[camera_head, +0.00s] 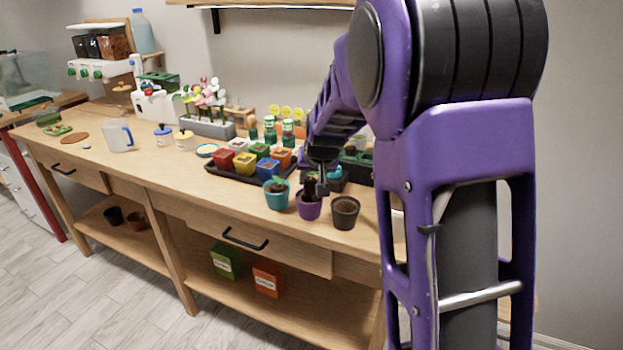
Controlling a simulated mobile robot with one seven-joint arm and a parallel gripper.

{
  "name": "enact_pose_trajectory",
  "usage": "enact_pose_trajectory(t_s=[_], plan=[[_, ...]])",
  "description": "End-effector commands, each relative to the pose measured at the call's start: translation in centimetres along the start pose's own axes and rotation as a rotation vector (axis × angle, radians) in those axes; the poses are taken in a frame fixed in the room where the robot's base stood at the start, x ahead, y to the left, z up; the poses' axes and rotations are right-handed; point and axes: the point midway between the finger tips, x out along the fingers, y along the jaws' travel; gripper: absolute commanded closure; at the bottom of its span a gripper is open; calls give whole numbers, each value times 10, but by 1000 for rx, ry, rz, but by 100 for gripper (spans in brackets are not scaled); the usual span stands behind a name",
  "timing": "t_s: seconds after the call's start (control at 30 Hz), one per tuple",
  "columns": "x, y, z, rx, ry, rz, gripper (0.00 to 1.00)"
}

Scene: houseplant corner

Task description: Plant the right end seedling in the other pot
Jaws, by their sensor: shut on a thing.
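Three small pots stand in a row near the bench's front edge. The teal pot (277,196) at left holds a green seedling (277,183). The purple pot (309,208) is in the middle. The dark brown pot (345,213) at right shows bare soil and no plant. My gripper (321,186) is just above the purple pot's right rim, shut on a dark seedling (310,187). The seedling is small and partly hidden by my gripper; I cannot tell whether its base is inside the purple pot. A dark green tray (358,158) lies behind my gripper, partly hidden by my arm.
A black tray (222,174) with several coloured pots lies left of and behind the row. Label sticks, bottles and a grey planter (212,128) stand further back. A white jug (119,137) is far left. The front bench strip left of the teal pot is clear.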

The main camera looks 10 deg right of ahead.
Motion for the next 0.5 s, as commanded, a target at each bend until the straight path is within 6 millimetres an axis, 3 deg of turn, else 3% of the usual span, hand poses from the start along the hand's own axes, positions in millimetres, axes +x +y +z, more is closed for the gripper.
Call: enact_pose_trajectory(t_s=[0.5], plan=[[10, 2, 7, 0, -1, 0, 100]])
